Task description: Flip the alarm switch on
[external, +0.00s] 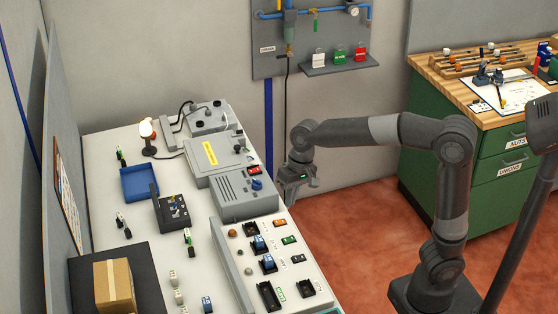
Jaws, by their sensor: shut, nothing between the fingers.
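I cannot tell which switch is the alarm switch; the labels are too small to read. A red switch (254,170) sits on the grey box by the back of the bench. A sloped grey panel (236,262) carries an orange switch (280,222), a green switch (290,240) and a black switch (298,258). Whether any of them is on or off is too small to see. My gripper (289,200) is shut and empty, pointing down at the bench's right edge. It is just right of the speaker box with the blue knob (257,184), apparently apart from it.
The white bench (105,195) holds a blue tray (140,182), a black box (171,213) and a cardboard box (114,286). A pegboard with a shelf (340,67) hangs behind. A green cabinet (430,137) stands right.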

